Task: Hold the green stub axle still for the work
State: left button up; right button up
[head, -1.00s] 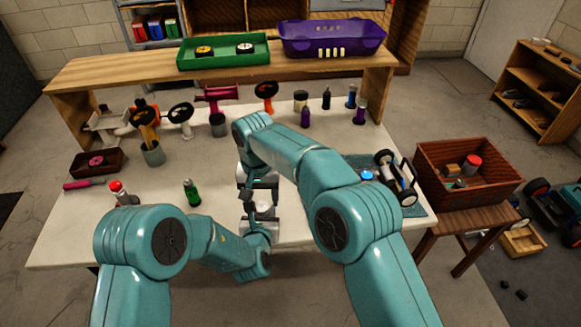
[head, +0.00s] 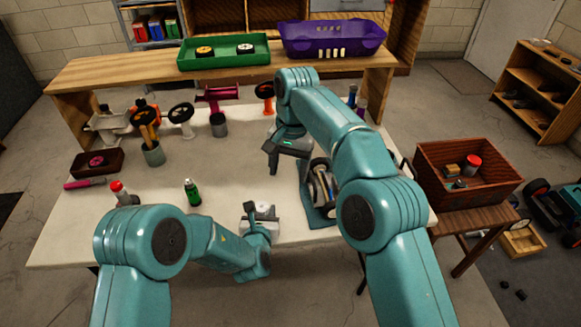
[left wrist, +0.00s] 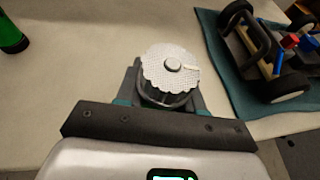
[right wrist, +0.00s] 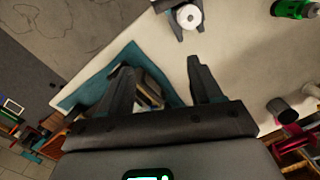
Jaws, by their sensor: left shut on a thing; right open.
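My left gripper (head: 261,214) is shut near the front edge of the table. In the left wrist view a round part with a pale, scalloped disc (left wrist: 171,72) and a centre bolt sits between its fingers, above a dark cylindrical body. The disc also shows in the right wrist view (right wrist: 188,16). My right gripper (right wrist: 165,82) is open and empty, above the table beside the car chassis (head: 322,185), which lies on a teal mat (head: 318,217).
A green bottle (head: 192,191) and a red-capped bottle (head: 118,189) stand at left. A wooden crate (head: 470,174) stands at right.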

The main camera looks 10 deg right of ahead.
jog(key=shift+d+f, duration=0.1)
jog(key=shift+d, duration=0.25)
jog(key=r+h, duration=0.1)
send_over(262, 206)
jog(key=shift+t, duration=0.4)
notch_tip(262, 206, down, 12)
jog(key=shift+r, duration=0.25)
